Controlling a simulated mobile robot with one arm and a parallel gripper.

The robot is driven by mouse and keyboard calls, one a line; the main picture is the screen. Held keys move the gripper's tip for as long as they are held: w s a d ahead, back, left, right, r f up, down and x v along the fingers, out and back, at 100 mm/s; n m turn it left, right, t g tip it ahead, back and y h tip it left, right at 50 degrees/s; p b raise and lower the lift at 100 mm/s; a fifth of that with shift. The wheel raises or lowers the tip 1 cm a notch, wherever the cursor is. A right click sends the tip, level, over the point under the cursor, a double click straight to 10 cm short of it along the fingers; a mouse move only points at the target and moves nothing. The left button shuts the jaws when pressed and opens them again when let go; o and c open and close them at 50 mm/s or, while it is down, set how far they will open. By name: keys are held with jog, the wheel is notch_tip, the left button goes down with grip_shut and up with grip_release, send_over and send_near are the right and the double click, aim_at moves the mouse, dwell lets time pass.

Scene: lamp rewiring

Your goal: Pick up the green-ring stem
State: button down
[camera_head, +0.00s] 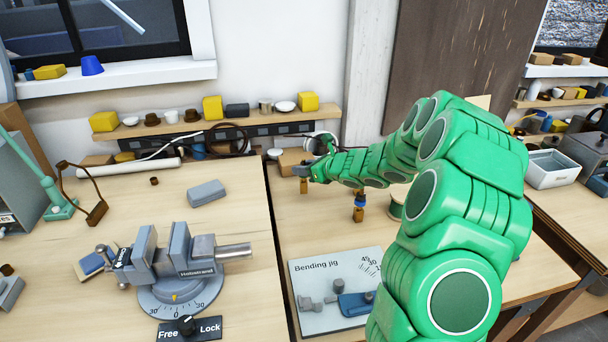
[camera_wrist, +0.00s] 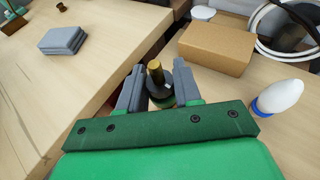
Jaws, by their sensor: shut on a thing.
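The green-ring stem (camera_wrist: 154,74) is upright between the jaws of my gripper (camera_wrist: 160,84) in the wrist view. It has a brass top, a dark collar and a bit of green showing low down. My gripper is shut on it, with one grey finger on each side. In the head view my gripper (camera_head: 303,171) is at the far end of the right-hand bench, and the stem's brass lower part (camera_head: 304,187) shows below it. Whether its foot touches the bench is hard to tell.
A stem with a blue band (camera_head: 359,208) stands nearer on the same bench. A cardboard box (camera_wrist: 217,46) and a white bulb with a blue base (camera_wrist: 279,97) are close by. The bending jig (camera_head: 335,290) and vise (camera_head: 175,262) are nearer the front.

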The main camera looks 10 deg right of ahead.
jog(key=s+r, duration=1.1)
jog(key=s, duration=0.3)
